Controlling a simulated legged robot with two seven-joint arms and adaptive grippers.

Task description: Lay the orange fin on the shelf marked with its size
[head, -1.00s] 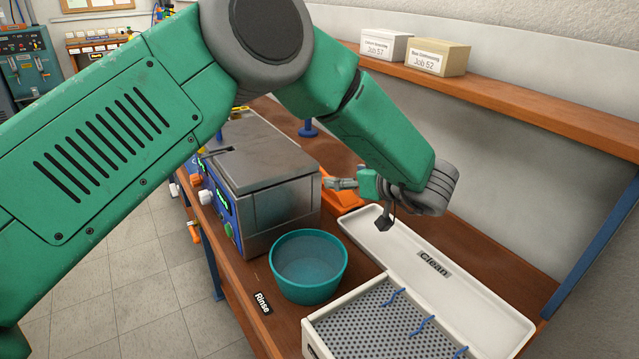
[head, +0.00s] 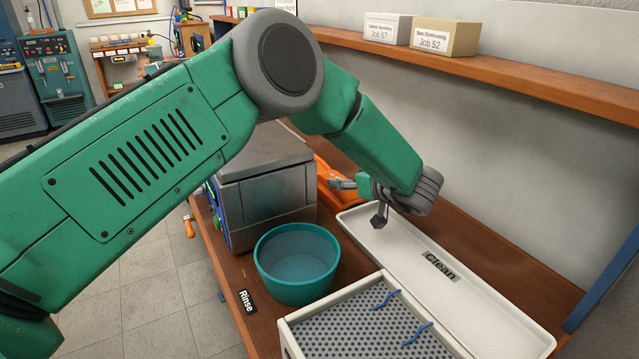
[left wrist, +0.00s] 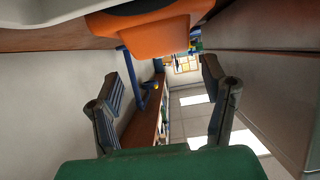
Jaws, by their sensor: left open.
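An orange piece, which looks like the fin (head: 322,172), lies on the bench behind the grey metal box, beside the far end of the white tray. My left gripper and wrist cover part of it. In the left wrist view the orange piece (left wrist: 150,38) shows at the top, beyond my fingers. My left gripper (head: 358,202) is open with nothing between its fingers, near the tray's far end; its spread fingers (left wrist: 160,85) show in the left wrist view. No size mark on the fin is readable. No size-marked shelf can be made out. My right gripper is out of view.
The white tray marked Clean (head: 490,308) lies along the wall. A teal basin (head: 297,281), a perforated tray (head: 350,335) with blue strips and the grey metal box (head: 268,195) crowd the bench. A wall shelf (head: 520,75) holds two job boxes.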

